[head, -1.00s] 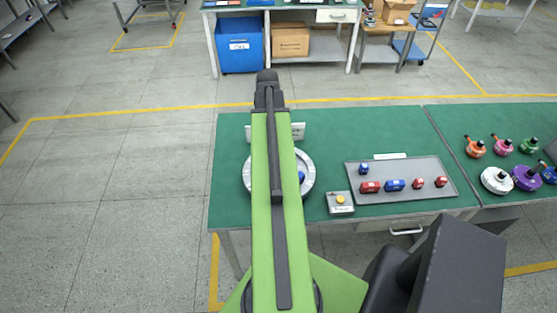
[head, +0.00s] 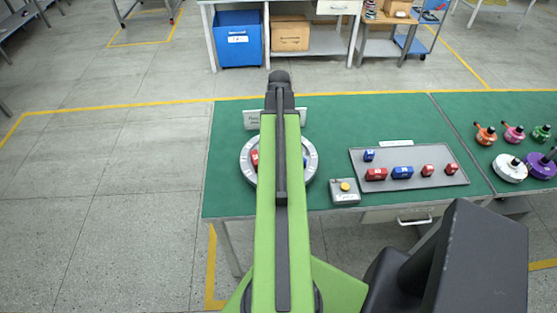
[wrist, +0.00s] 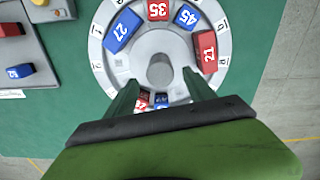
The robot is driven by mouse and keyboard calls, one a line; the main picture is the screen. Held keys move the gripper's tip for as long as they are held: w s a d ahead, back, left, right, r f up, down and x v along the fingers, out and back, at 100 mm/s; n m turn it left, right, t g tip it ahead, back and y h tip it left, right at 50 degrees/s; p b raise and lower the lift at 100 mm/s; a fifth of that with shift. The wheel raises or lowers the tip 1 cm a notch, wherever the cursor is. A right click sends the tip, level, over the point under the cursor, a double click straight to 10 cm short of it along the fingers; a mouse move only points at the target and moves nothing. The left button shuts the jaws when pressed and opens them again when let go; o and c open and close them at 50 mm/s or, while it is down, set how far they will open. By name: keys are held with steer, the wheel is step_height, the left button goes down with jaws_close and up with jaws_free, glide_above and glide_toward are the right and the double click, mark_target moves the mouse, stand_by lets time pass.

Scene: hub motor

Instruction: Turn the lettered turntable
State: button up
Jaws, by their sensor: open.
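The turntable (wrist: 97,55) is a pale round disc with a lettered rim and a grey central hub (wrist: 160,70). It carries numbered blocks: blue 27 (wrist: 122,30), red 35 (wrist: 158,10), blue 45 (wrist: 187,17), red 21 (wrist: 205,52), and small red and blue ones near my fingers. My gripper (wrist: 160,92) is open over the disc, its two dark green fingers on either side below the hub. Contact with the disc cannot be told. In the head view the turntable (head: 247,165) sits on the green table, partly covered by my arm; the gripper is hidden there.
A grey tray (head: 440,178) with red and blue blocks lies right of the turntable. A small box with a yellow button (head: 345,187) stands between them. A sign plate (head: 252,119) stands behind the disc. Several colored knobbed parts, including a white one (head: 509,168), sit at the far right.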

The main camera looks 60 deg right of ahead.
step_height(320, 180, down, 7)
steer(key=b, duration=0.5)
steer(key=shift+r, duration=0.1)
steer(key=shift+c, duration=0.3)
jaws_close()
